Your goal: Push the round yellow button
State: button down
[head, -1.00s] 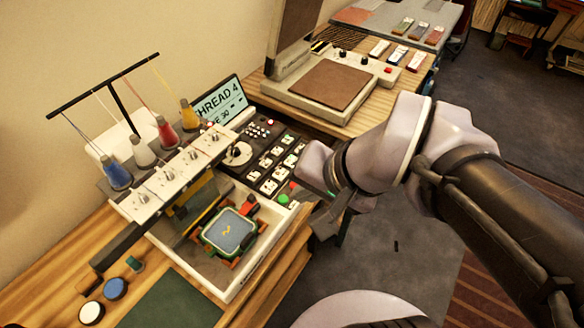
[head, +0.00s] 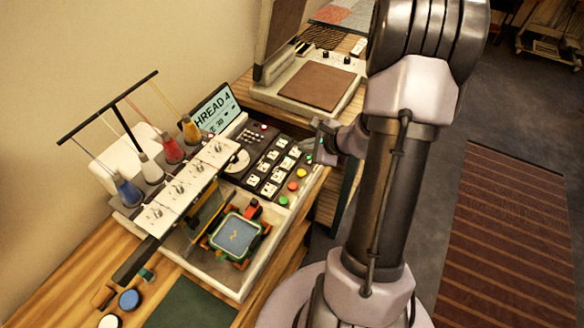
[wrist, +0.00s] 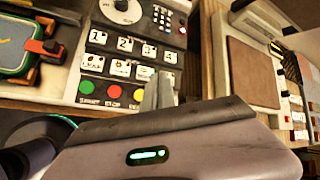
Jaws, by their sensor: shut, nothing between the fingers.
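The round yellow button (head: 301,173) sits at the right end of a row of three on the front edge of the embroidery machine's control panel (head: 245,180). The red button (head: 292,186) and green button (head: 283,200) are beside it. In the wrist view the yellow button (wrist: 135,93) shows just left of my gripper (wrist: 161,92), with the red button (wrist: 113,90) and green button (wrist: 86,87) further left. My gripper is shut and empty. In the head view my gripper (head: 321,152) is near the panel's right end, above and right of the yellow button. I see no contact.
White numbered keys (wrist: 124,46) and a dial (wrist: 121,10) lie behind the buttons. An embroidery hoop (head: 236,236) and thread cones (head: 171,148) are to the left. A heat press (head: 318,82) stands beyond the panel. Open floor lies to the right.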

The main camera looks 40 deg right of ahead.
aim_at(304, 174)
notch_tip(304, 174, down, 8)
jog(key=b, duration=0.6)
jog(key=shift+f, duration=0.15)
jog(key=shift+f+b, duration=0.25)
jog(key=shift+b, duration=0.15)
dwell(1.6)
jog(key=shift+f+b, duration=0.4)
jog(key=shift+b, duration=0.3)
jog(key=shift+f+b, duration=0.4)
jog(key=shift+b, duration=0.1)
dwell(0.6)
jog(key=shift+r+p, duration=0.45)
jog(key=shift+r, duration=0.4)
jog(key=shift+r, duration=0.1)
